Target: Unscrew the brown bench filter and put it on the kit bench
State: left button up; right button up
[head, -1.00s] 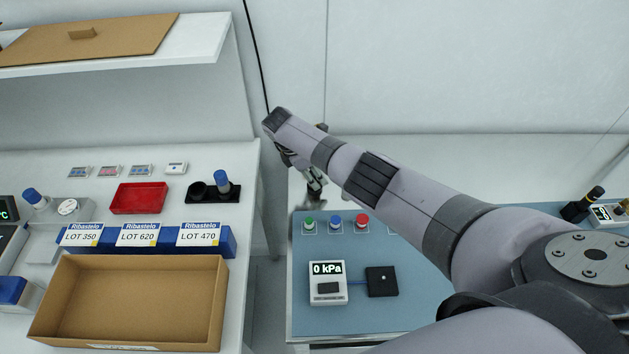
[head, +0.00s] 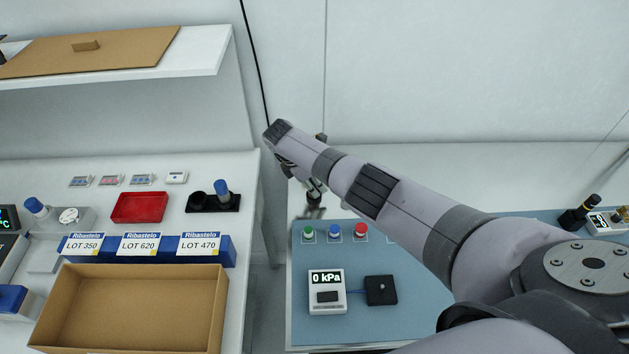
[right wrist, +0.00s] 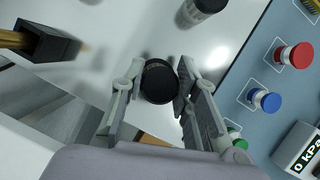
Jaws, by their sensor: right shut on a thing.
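My right gripper (right wrist: 158,85) is shut on a dark, round-topped thing (right wrist: 158,80) in the right wrist view, with one finger on each side of it. I see it from above, and no brown shows on it, so I cannot confirm that it is the brown bench filter. In the head view my right gripper (head: 314,196) is partly hidden by my own arm, beyond the blue mat (head: 430,300). The white bench (head: 105,170) at the left holds trays and labelled slots; I cannot tell whether it is the kit bench. My left gripper is not in view.
Green, blue and red buttons (head: 335,231) and a 0 kPa gauge (head: 326,291) stand on the mat. A dark-topped cylinder (right wrist: 203,6) and a black block with a brownish rod (right wrist: 45,42) are near my gripper. A cardboard box (head: 128,308) and red tray (head: 139,207) occupy the left bench.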

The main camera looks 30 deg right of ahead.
jog(key=n+t+p, duration=0.1)
jog(key=n+p, duration=0.1)
jog(key=n+t+p, duration=0.1)
jog(key=n+p, duration=0.1)
jog(key=shift+d+r+n, duration=0.1)
jog(key=shift+r+n, duration=0.3)
jog(key=shift+f+n, duration=0.35)
jog(key=shift+n, duration=0.35)
jog(key=shift+w+n+t+y, duration=0.1)
jog(key=shift+n+t+y, duration=0.2)
jog(key=shift+n+t, duration=0.3)
jog(key=n, duration=0.3)
jog(key=shift+t+y, duration=0.3)
jog(key=shift+y, duration=0.1)
jog(key=shift+r, duration=0.1)
